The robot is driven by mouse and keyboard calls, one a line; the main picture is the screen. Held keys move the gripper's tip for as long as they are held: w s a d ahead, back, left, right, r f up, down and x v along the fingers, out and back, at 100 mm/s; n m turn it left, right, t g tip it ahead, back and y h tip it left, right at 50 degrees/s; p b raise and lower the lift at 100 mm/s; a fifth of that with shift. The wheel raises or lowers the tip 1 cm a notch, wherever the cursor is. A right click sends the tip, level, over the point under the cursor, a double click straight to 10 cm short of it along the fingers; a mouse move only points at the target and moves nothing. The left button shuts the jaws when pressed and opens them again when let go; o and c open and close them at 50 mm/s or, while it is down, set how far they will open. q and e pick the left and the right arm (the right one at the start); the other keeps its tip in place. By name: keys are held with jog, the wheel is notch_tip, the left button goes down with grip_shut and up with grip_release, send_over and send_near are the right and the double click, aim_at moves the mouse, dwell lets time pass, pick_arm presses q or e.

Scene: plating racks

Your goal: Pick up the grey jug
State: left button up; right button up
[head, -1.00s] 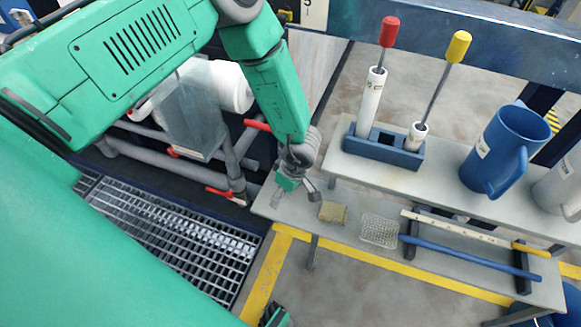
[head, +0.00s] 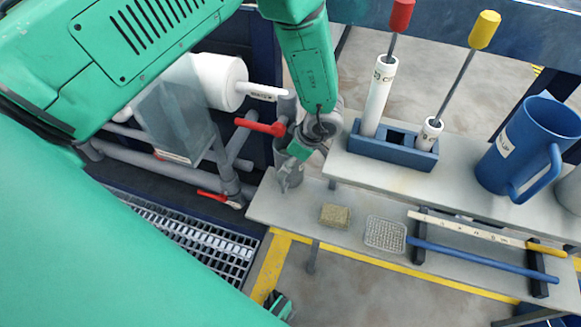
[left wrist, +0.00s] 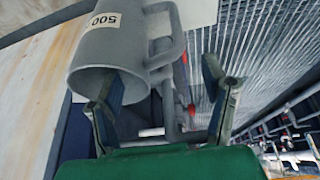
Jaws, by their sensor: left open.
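A grey jug (left wrist: 110,55) with a "500" label lies across the upper left of the left wrist view, its open mouth facing toward me. Its handle (left wrist: 165,45) shows ahead of the gap between my fingers. My left gripper (left wrist: 165,95) is open; one finger overlaps the jug's mouth, and the other is to the right of the handle. I cannot tell whether the first finger is inside the mouth or touches the rim. In the head view, my left gripper (head: 289,178) is in front of a grey jug (head: 281,150) and partly hides it.
Another grey jug (head: 571,192) is cut off at the right edge, beside a blue jug (head: 528,145). A blue holder (head: 394,150) carries brushes with red and yellow handles. Pipes with red valve handles (head: 260,127) are to the left.

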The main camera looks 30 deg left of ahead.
pick_arm(q)
jog(key=b+x, duration=0.1)
jog(key=x, duration=0.5)
jog(key=shift+a, duration=0.4)
jog(key=shift+d+r, duration=0.15)
jog(key=shift+c, duration=0.8)
jog(key=shift+d+r, duration=0.1)
jog(key=shift+d, duration=0.2)
grip_shut()
jog(key=shift+s+a, duration=0.15)
jog(key=shift+a, duration=0.15)
